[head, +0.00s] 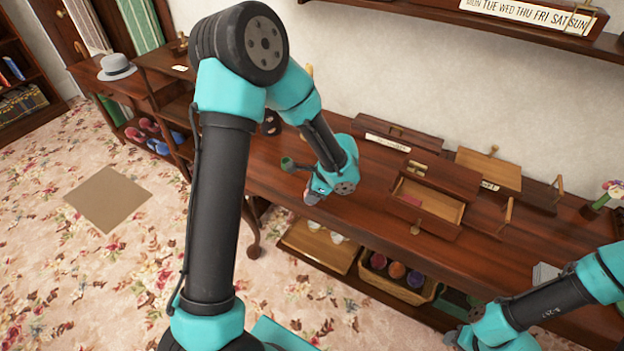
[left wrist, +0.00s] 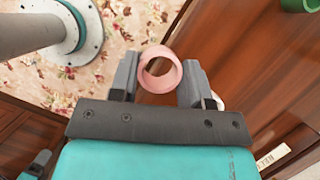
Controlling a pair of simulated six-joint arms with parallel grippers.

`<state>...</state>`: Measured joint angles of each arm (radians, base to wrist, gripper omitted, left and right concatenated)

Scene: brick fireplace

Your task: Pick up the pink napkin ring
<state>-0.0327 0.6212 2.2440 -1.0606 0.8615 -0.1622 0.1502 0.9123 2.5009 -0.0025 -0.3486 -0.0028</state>
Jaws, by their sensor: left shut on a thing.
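The pink napkin ring (left wrist: 161,87) sits between the two dark fingers of my left gripper (left wrist: 160,66) in the left wrist view, with its round opening facing the camera. The fingers are shut on its sides. In the head view my left gripper (head: 314,194) is near the front edge of the wooden desk, small and partly hidden by its own wrist, so the ring is hard to make out there.
An open drawer box (head: 428,199) and other wooden boxes occupy the desk (head: 362,216). Below, a shelf holds a wooden tray (head: 318,252) with white cups and a basket (head: 398,287) with colored round items.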

